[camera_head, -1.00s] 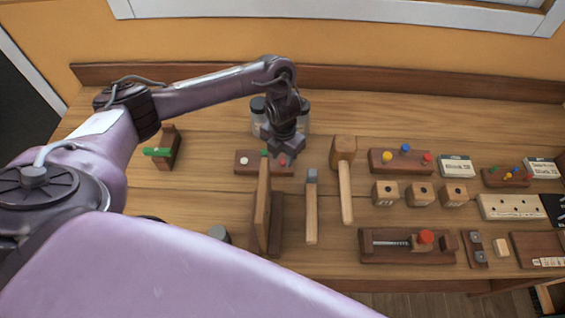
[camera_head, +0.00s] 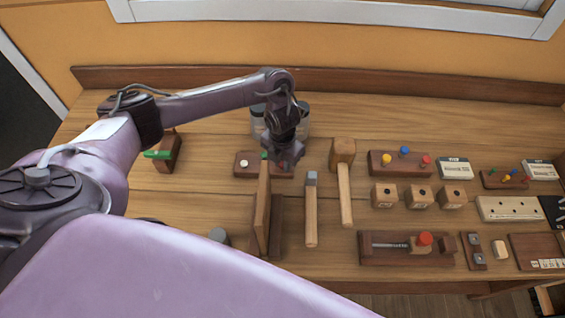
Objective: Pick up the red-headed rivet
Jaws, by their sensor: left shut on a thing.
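A dark wooden block (camera_head: 250,172) holds a white-headed rivet (camera_head: 244,163) and a green-headed rivet (camera_head: 264,155). My left gripper (camera_head: 285,162) points down at the right end of this block, shut on the red-headed rivet (camera_head: 284,166). The gripper mostly hides the rivet, and I cannot tell whether it is clear of its hole. My right gripper is not in view.
An upright wooden board (camera_head: 263,210) stands just in front of the block. A chisel-like tool (camera_head: 311,208) and a mallet (camera_head: 344,180) lie to the right. Another block (camera_head: 385,169) holds yellow, blue and red pegs. Jars (camera_head: 258,118) stand behind the gripper.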

